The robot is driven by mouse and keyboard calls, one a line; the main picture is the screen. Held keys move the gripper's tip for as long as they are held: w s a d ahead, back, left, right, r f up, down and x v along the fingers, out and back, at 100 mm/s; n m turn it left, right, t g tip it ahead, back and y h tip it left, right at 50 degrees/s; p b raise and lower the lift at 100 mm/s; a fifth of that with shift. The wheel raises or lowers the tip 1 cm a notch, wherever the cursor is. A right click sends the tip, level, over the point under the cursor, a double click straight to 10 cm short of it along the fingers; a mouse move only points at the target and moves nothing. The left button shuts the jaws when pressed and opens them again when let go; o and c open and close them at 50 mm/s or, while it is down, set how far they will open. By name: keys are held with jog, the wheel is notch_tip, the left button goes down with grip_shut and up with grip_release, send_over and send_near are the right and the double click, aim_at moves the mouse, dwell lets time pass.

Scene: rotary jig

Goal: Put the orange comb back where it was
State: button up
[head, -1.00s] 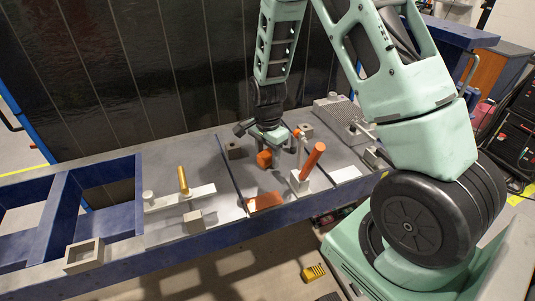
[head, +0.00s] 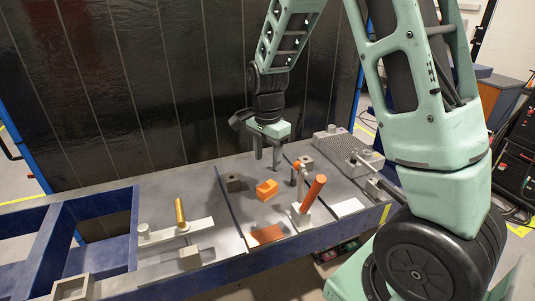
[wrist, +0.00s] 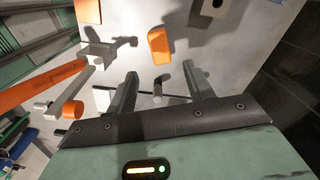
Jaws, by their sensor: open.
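An orange block-like piece (head: 266,189) with a stepped top lies on the grey bench's middle panel. No teeth can be made out, so I cannot tell whether it is the comb. In the wrist view an orange piece (wrist: 159,45), seemingly the same one, lies beyond my fingertips. My gripper (head: 267,162) is open and empty, fingers pointing down, above and behind the orange piece and apart from it. Both fingers also show in the wrist view (wrist: 160,72), with a clear gap between them. A flat orange-brown plate (head: 265,235) lies at the panel's front edge.
A tilted orange cylinder (head: 312,194) on a clamp stands right of the orange piece, beside a grey post (head: 299,180). A golden handle (head: 181,214) stands on the left fixture. A dark panelled wall (head: 150,100) rises behind.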

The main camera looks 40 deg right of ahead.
jog(key=s+a+r+n+y, duration=0.1)
jog(key=s+a+r+n, duration=0.1)
jog(key=s+a+n, duration=0.35)
jog(key=s+a+r+n, duration=0.25)
jog(key=a+n, duration=0.35)
jog(key=a, duration=0.5)
jog(key=s+a+n, duration=0.4)
jog(key=s+n, duration=0.2)
jog(key=s, duration=0.2)
jog(key=s+a+n, duration=0.4)
jog(key=s+n, duration=0.3)
jog(key=s, duration=0.1)
jog(key=shift+s+r, duration=0.15)
notch_tip(320, 180, down, 5)
jog(key=b, duration=0.4)
jog(key=shift+r+b, duration=0.15)
jog(key=shift+b, duration=0.25)
